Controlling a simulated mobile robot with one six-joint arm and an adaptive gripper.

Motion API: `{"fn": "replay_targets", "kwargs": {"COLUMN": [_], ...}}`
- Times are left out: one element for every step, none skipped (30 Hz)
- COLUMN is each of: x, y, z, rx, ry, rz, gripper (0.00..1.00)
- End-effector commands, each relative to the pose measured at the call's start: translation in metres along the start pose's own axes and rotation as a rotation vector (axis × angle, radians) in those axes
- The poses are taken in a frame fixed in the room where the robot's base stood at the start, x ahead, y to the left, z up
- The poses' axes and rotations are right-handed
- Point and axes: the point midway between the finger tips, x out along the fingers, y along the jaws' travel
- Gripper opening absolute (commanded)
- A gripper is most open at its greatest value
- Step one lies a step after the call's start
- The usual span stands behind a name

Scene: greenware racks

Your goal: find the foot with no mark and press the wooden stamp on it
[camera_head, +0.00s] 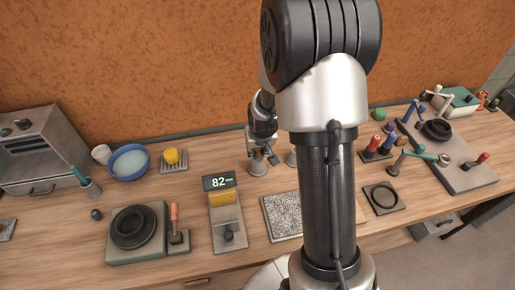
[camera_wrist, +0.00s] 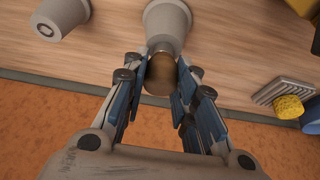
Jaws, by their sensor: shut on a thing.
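My gripper (camera_wrist: 158,70) is shut on the wooden stamp (camera_wrist: 160,76), whose rounded brown end shows between the fingertips. The stamp is over the narrow foot end of a grey clay cup (camera_wrist: 167,22); it hides the foot, and I cannot tell whether it touches. A second upturned cup (camera_wrist: 66,14) stands to the left in the wrist view, with a dark ring mark on its foot. In the head view my gripper (camera_head: 262,142) is above one cup (camera_head: 257,165), and another cup (camera_head: 291,158) is partly hidden behind my arm.
A blue bowl (camera_head: 129,162), a yellow sponge (camera_head: 172,156) on a ribbed dish and a scale reading 82 (camera_head: 226,220) are to the left. A speckled slab (camera_head: 281,215) lies in front. Stamps and tools crowd the right. An orange wall (camera_head: 130,60) rises behind.

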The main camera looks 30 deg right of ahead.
Motion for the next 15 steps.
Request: {"fn": "replay_targets", "kwargs": {"x": [0.0009,0.0010,0.0010,0.0010,0.0011,0.0011,0.0012,0.0012,0.0012,0.0011,0.0009,0.0000,-0.0010,-0.0023,-0.0046], "y": [0.0000,0.0000,0.0000,0.0000,0.0000,0.0000,0.0000,0.0000,0.0000,0.0000,0.0000,0.0000,0.0000,0.0000,0.0000], "z": [0.0018,0.0018,0.0019,0.0020,0.0020,0.0021,0.0022,0.0023,0.0023,0.0023,0.0023,0.0020,0.0016,0.0010,-0.0001], "rx": [0.000,0.000,0.000,0.000,0.000,0.000,0.000,0.000,0.000,0.000,0.000,0.000,0.000,0.000,0.000], "ry": [-0.004,-0.004,-0.004,-0.005,-0.005,-0.005,-0.005,-0.005,-0.005,-0.005,-0.006,-0.006,-0.006,-0.006,-0.005], "rz": [0.000,0.000,0.000,0.000,0.000,0.000,0.000,0.000,0.000,0.000,0.000,0.000,0.000,0.000,0.000], "gripper": [0.07,0.07,0.07,0.07,0.07,0.07,0.07,0.07,0.07,0.07,0.07,0.07,0.07,0.07,0.07]}}
